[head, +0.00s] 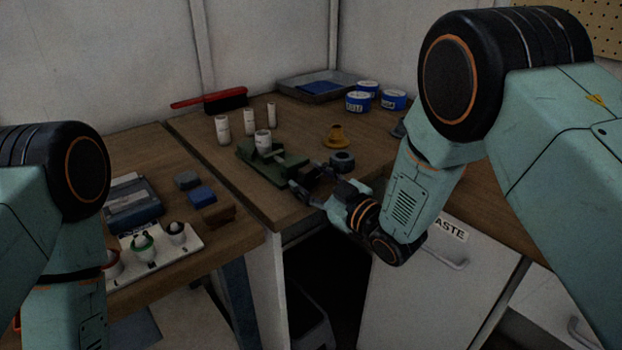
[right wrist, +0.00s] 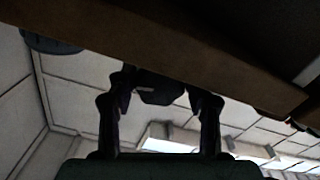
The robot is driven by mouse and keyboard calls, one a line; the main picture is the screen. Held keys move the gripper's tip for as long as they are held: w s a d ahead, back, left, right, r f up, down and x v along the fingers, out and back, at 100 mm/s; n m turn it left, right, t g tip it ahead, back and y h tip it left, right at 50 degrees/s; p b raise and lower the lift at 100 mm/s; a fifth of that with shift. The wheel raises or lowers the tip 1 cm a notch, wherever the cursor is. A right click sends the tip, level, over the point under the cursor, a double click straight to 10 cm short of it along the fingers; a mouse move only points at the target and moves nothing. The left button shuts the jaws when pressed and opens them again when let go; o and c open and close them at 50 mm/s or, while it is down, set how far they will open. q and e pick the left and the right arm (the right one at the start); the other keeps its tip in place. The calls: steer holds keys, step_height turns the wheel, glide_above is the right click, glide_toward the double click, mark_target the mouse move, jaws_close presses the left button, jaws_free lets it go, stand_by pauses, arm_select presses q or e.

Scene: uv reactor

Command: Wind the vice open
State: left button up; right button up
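The green vice (head: 272,163) is on the bench near its front edge, with a white cylinder on or just behind it. My right gripper (head: 308,184) is at the bench's front edge, close to the near end of the vice. In the right wrist view, the two fingers of my right gripper (right wrist: 162,92) stand wide apart. A dark block with a thin pale bar, apparently the screw end of the vice (right wrist: 160,88), shows between the fingertips; I cannot tell whether they touch it. My left arm shows at the left, but its gripper is out of view.
White cylinders (head: 222,130), a red-handled brush (head: 225,100), a tray (head: 322,87), blue tins (head: 358,101), a yellow-brown cone (head: 335,137) and a dark ring (head: 342,160) stand on the bench. The bench edge (right wrist: 180,60) runs close by the right gripper. A white holder (head: 160,250) is at left.

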mark_target(312, 167)
steer(key=o, duration=0.3)
steer(key=shift+o, duration=0.2)
steer(key=shift+r, duration=0.1)
step_height(312, 167, up, 10)
steer(key=shift+f, duration=0.1)
stand_by(0.4)
